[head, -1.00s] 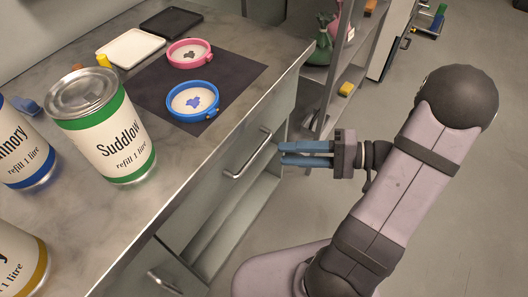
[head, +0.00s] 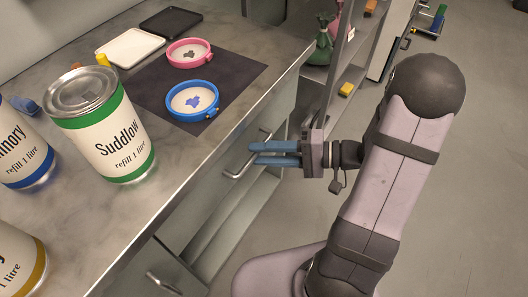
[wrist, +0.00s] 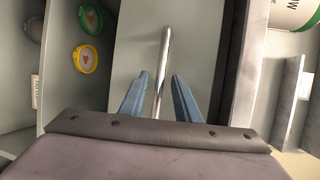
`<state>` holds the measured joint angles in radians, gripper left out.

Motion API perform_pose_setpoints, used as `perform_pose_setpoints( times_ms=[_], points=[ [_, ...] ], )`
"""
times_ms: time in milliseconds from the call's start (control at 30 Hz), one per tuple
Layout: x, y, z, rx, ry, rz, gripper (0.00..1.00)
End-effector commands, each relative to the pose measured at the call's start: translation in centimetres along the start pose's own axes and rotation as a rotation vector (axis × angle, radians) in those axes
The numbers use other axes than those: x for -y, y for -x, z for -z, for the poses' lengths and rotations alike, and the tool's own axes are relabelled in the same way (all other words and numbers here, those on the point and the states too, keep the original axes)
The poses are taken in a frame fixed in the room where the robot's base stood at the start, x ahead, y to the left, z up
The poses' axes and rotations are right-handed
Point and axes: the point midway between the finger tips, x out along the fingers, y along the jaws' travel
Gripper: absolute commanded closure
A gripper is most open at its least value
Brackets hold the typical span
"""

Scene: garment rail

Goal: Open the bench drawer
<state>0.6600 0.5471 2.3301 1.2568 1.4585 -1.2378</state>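The bench drawer (head: 213,190) is shut in the bench front, below the worktop edge. Its silver bar handle (head: 237,171) is partly hidden behind my fingers in the head view. My gripper (head: 254,153) has blue fingers and is at the handle. In the wrist view the handle (wrist: 164,50) runs between the two fingers of my gripper (wrist: 161,76), with a gap on both sides. The gripper is open and not closed on the bar.
On the worktop (head: 185,150) stand a green-banded Suddlow tin (head: 115,145), a blue hoop (head: 193,100) and a pink hoop (head: 188,53) on a dark mat. A second handle (head: 163,283) is lower left.

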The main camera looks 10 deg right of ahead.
Motion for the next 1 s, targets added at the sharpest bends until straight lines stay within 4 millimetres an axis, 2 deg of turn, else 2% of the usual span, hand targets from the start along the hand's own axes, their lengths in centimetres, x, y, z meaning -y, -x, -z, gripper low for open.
perform_pose_setpoints(
  times_ms=[33,67,167,467,567,800,1000],
  points=[
    [0.0,0.0,0.0,0.000,0.000,0.000,0.71],
    [0.0,0.0,0.0,0.000,0.000,0.000,0.75],
    [0.0,0.0,0.0,0.000,-0.001,0.000,0.99],
    [-0.1,0.6,-0.1,-0.003,-0.001,0.000,1.00],
    [-0.4,2.0,-0.5,-0.007,-0.002,-0.001,1.00],
    [-1.4,6.4,-2.2,-0.010,-0.001,-0.001,1.00],
    [-1.9,8.6,-3.3,-0.007,-0.001,-0.001,1.00]
  ],
)
